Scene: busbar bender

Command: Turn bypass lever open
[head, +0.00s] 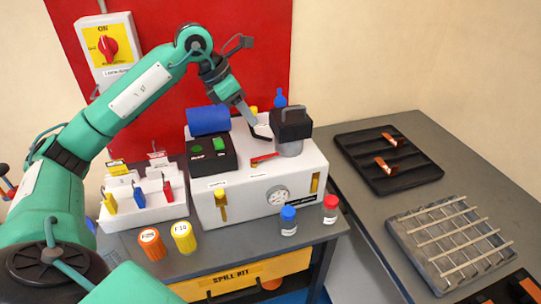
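The white machine (245,208) stands on the grey bench. A red lever (264,158) lies on its top deck, right of the black button box. Yellow handles (220,205) show on its front face at left and right (315,182). I cannot read which of these is marked as the bypass lever. My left gripper (258,130) points down over the machine's top, above the red lever and just left of the black-capped cylinder (290,127). It appears apart from the red lever, and I cannot tell whether its fingers are open. My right gripper is out of view.
A black button box (209,154) and blue cylinder (208,120) sit left of the gripper. Bottles (288,222) and jars (183,238) stand in front. A tagged rack (143,202) is at left. The right table holds a black tray (365,160) and a grid (450,240).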

